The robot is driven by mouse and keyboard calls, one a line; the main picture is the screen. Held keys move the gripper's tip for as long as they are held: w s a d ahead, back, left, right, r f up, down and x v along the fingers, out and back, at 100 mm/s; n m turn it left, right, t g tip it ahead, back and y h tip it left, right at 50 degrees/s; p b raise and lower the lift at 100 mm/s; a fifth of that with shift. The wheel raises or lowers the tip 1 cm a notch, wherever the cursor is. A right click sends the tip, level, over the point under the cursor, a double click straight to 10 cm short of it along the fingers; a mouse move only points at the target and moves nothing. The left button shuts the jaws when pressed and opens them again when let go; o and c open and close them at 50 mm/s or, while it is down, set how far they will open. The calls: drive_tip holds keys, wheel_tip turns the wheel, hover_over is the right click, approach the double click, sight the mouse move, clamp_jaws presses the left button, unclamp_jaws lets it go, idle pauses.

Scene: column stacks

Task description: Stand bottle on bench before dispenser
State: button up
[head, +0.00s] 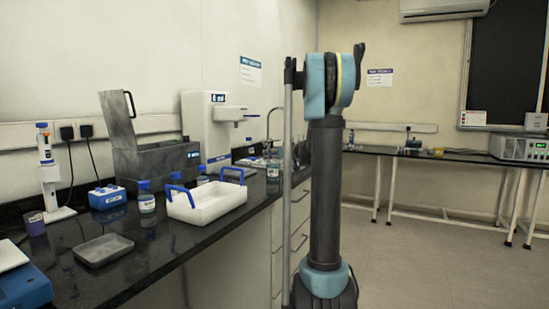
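The white dispenser (205,125) stands against the wall at the back of the black bench (150,262), with a small display and a spout head jutting right. A bottle (146,198) with a blue cap and pale label stands upright left of the white tray. Another blue-capped bottle (202,174) is partly hidden behind the tray. A darker bottle (273,172) stands near the bench's front edge, right of the dispenser. I cannot tell which bottle is meant. My arm rises upright in the middle; my gripper is not visible.
The white tray (208,208) with blue handles stands near the bench edge. A grey shallow tray (103,250), blue rack (108,198), pipette stand (48,178) and open grey bath (155,160) fill the left. A far bench (455,156) lines the back wall. Floor (425,260) is clear at right.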

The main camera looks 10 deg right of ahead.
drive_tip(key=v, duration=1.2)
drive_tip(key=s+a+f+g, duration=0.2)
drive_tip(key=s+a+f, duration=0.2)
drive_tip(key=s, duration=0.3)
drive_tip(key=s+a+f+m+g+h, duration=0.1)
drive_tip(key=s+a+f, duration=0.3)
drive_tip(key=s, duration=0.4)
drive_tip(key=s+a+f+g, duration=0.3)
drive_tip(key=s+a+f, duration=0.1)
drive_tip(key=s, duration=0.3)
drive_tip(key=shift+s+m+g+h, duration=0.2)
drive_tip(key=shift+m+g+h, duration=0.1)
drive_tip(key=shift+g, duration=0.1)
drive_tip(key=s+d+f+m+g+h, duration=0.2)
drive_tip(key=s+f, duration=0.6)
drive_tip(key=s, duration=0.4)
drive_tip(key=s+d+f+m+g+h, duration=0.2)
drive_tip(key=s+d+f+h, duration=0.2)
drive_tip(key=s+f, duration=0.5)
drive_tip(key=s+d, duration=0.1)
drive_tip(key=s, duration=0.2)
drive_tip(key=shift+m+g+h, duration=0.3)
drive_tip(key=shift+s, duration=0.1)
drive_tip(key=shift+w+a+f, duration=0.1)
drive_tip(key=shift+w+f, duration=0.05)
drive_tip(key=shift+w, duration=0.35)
